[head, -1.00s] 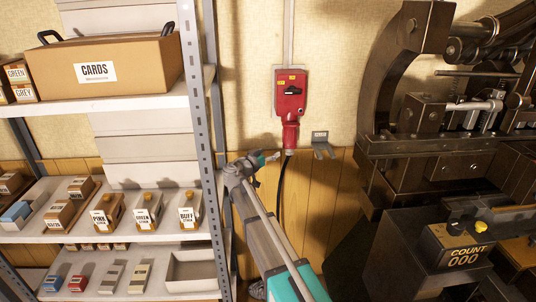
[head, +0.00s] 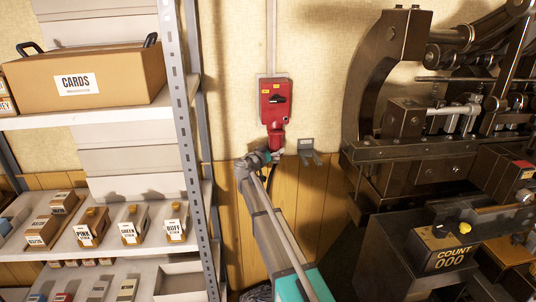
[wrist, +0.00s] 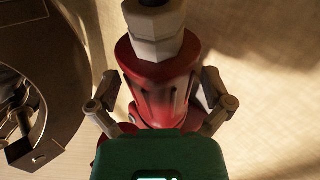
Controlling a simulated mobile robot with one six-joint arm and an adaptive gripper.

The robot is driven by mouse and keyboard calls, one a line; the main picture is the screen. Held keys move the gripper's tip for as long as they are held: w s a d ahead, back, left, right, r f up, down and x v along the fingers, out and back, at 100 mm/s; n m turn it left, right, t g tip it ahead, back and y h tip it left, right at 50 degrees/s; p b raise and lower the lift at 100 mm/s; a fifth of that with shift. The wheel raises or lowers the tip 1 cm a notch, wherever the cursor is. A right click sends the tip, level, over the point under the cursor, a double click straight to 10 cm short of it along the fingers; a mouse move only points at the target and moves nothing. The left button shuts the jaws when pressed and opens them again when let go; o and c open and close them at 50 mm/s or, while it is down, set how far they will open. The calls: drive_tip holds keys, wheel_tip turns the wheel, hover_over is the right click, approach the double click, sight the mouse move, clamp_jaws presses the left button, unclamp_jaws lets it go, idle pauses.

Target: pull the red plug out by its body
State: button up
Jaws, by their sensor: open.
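The red plug (head: 275,142) sits in the underside of the red switch box (head: 274,101) on the wall. In the wrist view the plug's ribbed red body (wrist: 158,88) fills the middle, with its pale collar (wrist: 153,38) and a dark cable end at the top. My gripper (wrist: 160,92) is open, one finger on each side of the red body. Gaps seem to show between the fingertips and the plug, but contact is hard to judge. In the head view my gripper (head: 270,156) is at the plug's lower end and partly hides it and the cable.
A grey metal wall bracket (head: 308,150) is just right of the plug. The dark press (head: 400,150) stands further right, with a counter box (head: 445,248). The shelf unit (head: 186,120) with boxes stands left. Bare wall lies between shelf and plug.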

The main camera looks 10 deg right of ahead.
sight(273, 157)
drive_tip(key=shift+x, duration=0.85)
drive_tip(key=c, duration=1.2)
drive_tip(key=shift+f, duration=0.15)
drive_tip(key=shift+s+f+b, duration=0.15)
drive_tip(key=shift+f+b, duration=0.4)
drive_tip(key=shift+b, duration=0.05)
drive_tip(key=shift+s+f+b, duration=0.15)
drive_tip(key=shift+f+b, duration=0.35)
drive_tip(key=shift+b, duration=0.1)
drive_tip(key=shift+s+f, duration=0.1)
drive_tip(key=shift+f, duration=0.15)
